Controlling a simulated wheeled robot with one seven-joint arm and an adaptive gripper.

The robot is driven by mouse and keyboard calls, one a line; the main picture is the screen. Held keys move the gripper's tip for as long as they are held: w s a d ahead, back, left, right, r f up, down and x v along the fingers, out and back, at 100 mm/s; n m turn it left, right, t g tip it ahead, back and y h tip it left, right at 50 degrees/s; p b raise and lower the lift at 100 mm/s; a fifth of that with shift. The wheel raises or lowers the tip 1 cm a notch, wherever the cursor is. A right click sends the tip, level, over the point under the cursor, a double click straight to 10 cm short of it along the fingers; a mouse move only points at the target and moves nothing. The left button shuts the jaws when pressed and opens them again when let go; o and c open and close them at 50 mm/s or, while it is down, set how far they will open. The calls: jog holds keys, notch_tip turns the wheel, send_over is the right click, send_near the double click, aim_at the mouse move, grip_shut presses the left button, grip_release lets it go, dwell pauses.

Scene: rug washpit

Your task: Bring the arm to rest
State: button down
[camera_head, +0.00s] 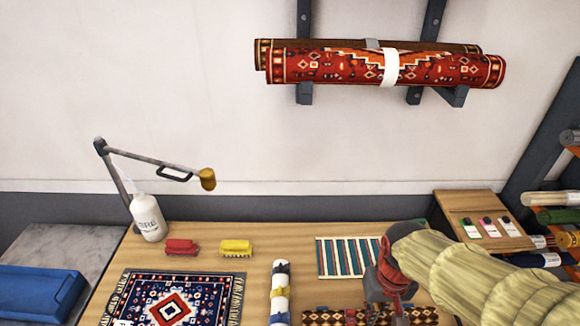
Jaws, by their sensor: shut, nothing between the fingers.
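My arm comes in from the lower right in a ribbed beige sleeve. My gripper (397,306), dark grey with reddish parts, hangs at its end, pointing down over the right part of the wooden table (255,268). It is shut and I see nothing held in it. A brown patterned rug piece (335,312) lies below and behind it, partly hidden by the gripper. A striped teal and cream mat (342,258) lies just to its left.
A lamp (207,179), white bottle (148,217), red brush (181,247), yellow brush (236,247), blue-red rug (172,306) and rolled bundle (280,290) occupy the table. A wooden sample board (484,222) stands right. Rolled rugs (320,65) hang on wall brackets.

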jog(key=s+t+b, duration=0.1)
jog(key=b, duration=0.2)
jog(key=s+r+t+b, duration=0.1)
jog(key=t+b, duration=0.1)
jog(key=b, duration=0.2)
jog(key=s+t+b, duration=0.1)
jog(key=t+b, duration=0.1)
jog(key=b, duration=0.2)
jog(key=shift+s+r, duration=0.25)
jog(key=shift+r, duration=0.1)
